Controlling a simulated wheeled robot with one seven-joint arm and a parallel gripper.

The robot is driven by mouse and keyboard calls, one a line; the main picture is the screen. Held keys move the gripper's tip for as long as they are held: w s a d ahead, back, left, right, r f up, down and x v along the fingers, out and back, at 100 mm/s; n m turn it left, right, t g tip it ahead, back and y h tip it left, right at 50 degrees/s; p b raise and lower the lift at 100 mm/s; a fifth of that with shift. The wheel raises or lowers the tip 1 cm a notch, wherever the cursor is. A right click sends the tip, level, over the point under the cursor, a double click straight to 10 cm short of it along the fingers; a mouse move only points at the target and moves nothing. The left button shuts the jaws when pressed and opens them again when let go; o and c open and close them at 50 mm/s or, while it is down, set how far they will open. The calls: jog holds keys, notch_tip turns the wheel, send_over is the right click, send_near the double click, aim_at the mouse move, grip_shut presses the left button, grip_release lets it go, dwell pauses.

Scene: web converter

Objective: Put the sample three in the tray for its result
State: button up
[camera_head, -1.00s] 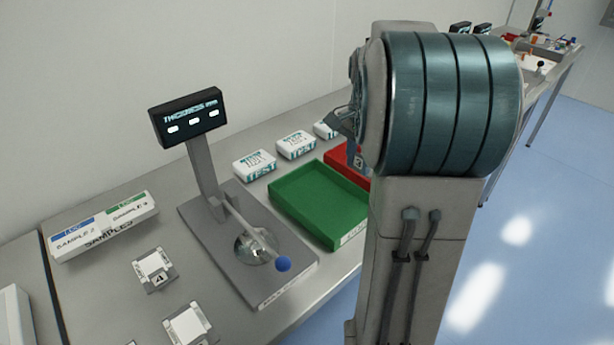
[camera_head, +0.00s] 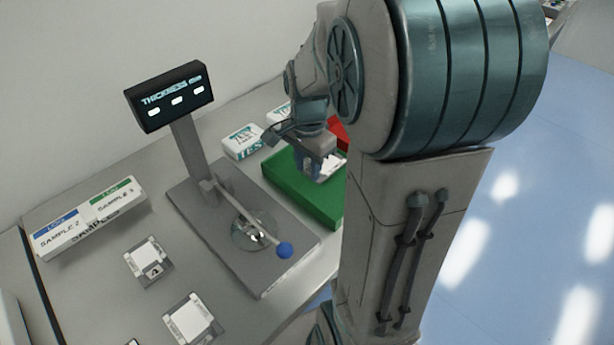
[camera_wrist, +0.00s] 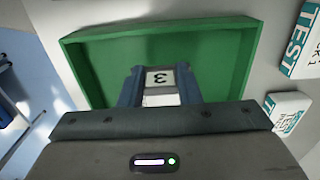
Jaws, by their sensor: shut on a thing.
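My gripper (camera_head: 322,165) is shut on sample three (camera_wrist: 160,85), a small grey block with a white top and a "3" label. In the wrist view the sample sits between the two blue fingers, over the green tray (camera_wrist: 90,60). In the head view the gripper and the white of the sample (camera_head: 331,168) are above the green tray (camera_head: 290,190), whose right part is hidden by my arm. A red tray (camera_head: 338,131) shows partly behind my arm. Whether the sample touches the tray floor I cannot tell.
A thickness gauge with a dark display (camera_head: 170,95) and a blue-knobbed lever (camera_head: 285,250) stands left of the green tray. White TEST boxes (camera_head: 243,142) line the wall side.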

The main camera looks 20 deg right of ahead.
aim_at(307, 190)
jog(key=shift+a+f, duration=0.15)
jog(key=shift+f, duration=1.95)
jog(key=shift+f, duration=0.25)
jog(key=o, duration=1)
jog(key=shift+r, duration=0.1)
jog(key=shift+c, duration=0.2)
notch_tip(307, 190, up, 11)
jog(key=s+a+n+t, duration=0.3)
jog(key=s+a+n, duration=0.4)
jog(key=s+n, duration=0.3)
jog(key=n, duration=0.4)
jog(key=shift+s+a+f, duration=0.3)
jog(key=shift+s+f, duration=0.05)
jog(key=shift+s, duration=0.05)
